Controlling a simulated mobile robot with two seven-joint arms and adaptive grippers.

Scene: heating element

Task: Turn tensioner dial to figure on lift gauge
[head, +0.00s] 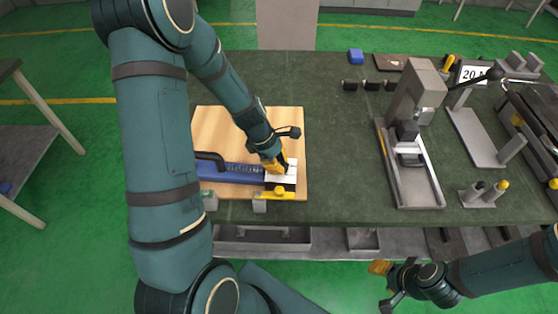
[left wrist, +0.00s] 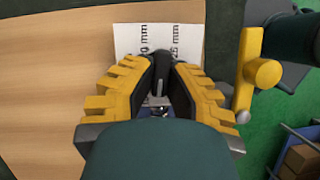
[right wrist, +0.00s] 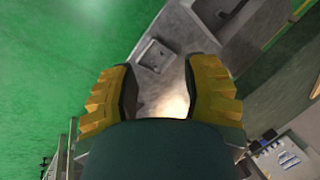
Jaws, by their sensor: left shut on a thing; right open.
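A blue tool with a dark handle (head: 228,172) lies on a wooden board (head: 215,123). My right gripper (head: 385,283) is open and empty, off the table's front edge.
A yellow lever (head: 280,192) sits in front of the cards; it also shows in the left wrist view (left wrist: 262,72). A grey press-like stand (head: 425,190) is right of centre. Dark cylinders and a blue block (head: 356,56) lie behind. The mid-table (head: 340,150) is clear.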

